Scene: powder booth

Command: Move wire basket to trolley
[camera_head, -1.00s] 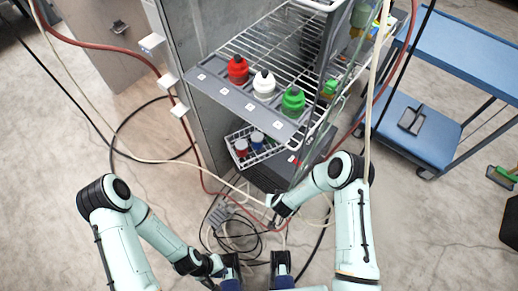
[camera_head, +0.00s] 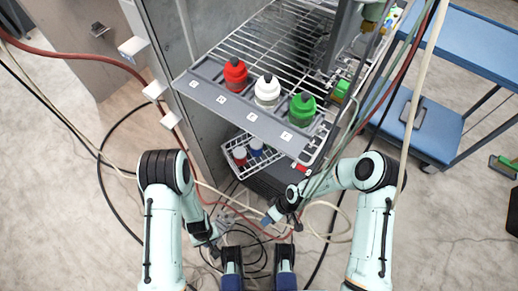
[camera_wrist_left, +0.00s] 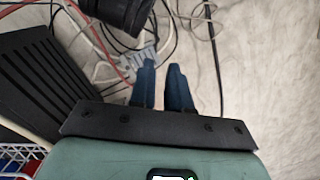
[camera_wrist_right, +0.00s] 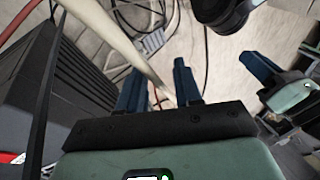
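The white wire basket (camera_head: 262,166) sits low in the rack, under the bottle shelf, with red-capped and blue-capped jars in it. Part of it shows at the lower left corner of the left wrist view (camera_wrist_left: 12,152). The blue trolley (camera_head: 470,50) stands at the right. My right gripper (camera_head: 268,218) is in front of the rack, below and right of the basket, not touching it; its fingers are apart and empty in the right wrist view (camera_wrist_right: 158,85). My left gripper (camera_head: 212,246) is lower and to the left; its fingers are apart and empty in the left wrist view (camera_wrist_left: 162,85).
Red (camera_head: 235,75), white (camera_head: 267,90) and green (camera_head: 302,109) bottles stand on the rack's grey ledge (camera_head: 228,102) above the basket. Hoses and cables hang at the rack's right side and lie on the floor. A dark item (camera_head: 412,113) is on the trolley's lower shelf.

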